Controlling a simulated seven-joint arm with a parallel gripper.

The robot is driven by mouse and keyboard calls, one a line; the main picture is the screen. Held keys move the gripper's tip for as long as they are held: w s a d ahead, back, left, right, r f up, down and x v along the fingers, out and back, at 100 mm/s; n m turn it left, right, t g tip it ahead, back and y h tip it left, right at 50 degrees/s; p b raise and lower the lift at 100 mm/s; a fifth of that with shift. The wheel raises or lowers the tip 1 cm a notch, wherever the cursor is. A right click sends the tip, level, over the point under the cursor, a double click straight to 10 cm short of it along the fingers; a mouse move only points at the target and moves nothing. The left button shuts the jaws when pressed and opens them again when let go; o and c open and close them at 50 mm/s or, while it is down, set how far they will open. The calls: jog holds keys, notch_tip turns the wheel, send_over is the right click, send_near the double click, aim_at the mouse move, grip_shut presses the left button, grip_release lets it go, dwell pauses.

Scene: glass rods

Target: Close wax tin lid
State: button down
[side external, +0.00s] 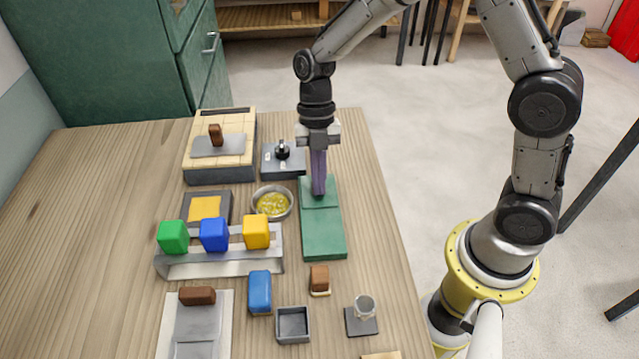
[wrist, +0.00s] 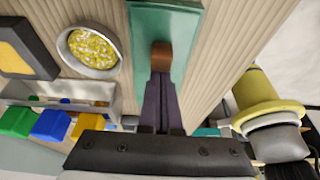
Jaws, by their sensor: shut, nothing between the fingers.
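A long green box (side external: 322,238), which I take for the wax tin, lies near the table's right side. A seam crosses its top, and its far part looks like a separate green panel. It also shows in the wrist view (wrist: 185,20). A brown knob (wrist: 161,54) stands on the green top in the wrist view; in the side view my fingers hide it. My gripper (side external: 318,192) points down over the far part of the box, shut and empty. In the wrist view its fingertips (wrist: 162,76) are right at the knob; I cannot tell whether they touch it.
A round dish of yellow bits (side external: 272,204) stands just left of the box. A rack with green, blue and yellow blocks (side external: 214,235) is further left. A dark plate with a black knob (side external: 283,158) lies behind. A small brown-topped block (side external: 319,279) stands in front.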

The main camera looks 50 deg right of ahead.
jog(key=shift+w+d, duration=0.15)
jog(key=shift+s+a, duration=0.25)
jog(key=shift+s+a+r, duration=0.3)
jog(key=shift+s+a, duration=0.25)
jog(key=shift+a, duration=0.05)
jog(key=shift+s+a+r, duration=0.3)
jog(key=shift+s+a, duration=0.2)
jog(key=shift+a, duration=0.1)
jog(key=v, duration=0.9)
notch_tip(320, 180, up, 6)
jog(key=t, duration=0.2)
send_over(319, 198)
jog(key=s+d, duration=0.2)
jog(key=s+d+m+t+h, duration=0.1)
jog(key=s+d+m+t, duration=0.2)
jog(key=s+m, duration=0.4)
jog(key=s+d+r+m+t+h, duration=0.1)
jog(key=s+d+m+t, duration=0.2)
jog(key=s+m, duration=0.5)
jog(key=shift+d+m+h, duration=0.4)
jog(key=shift+d+m, duration=0.35)
jog(key=shift+m, duration=5.25)
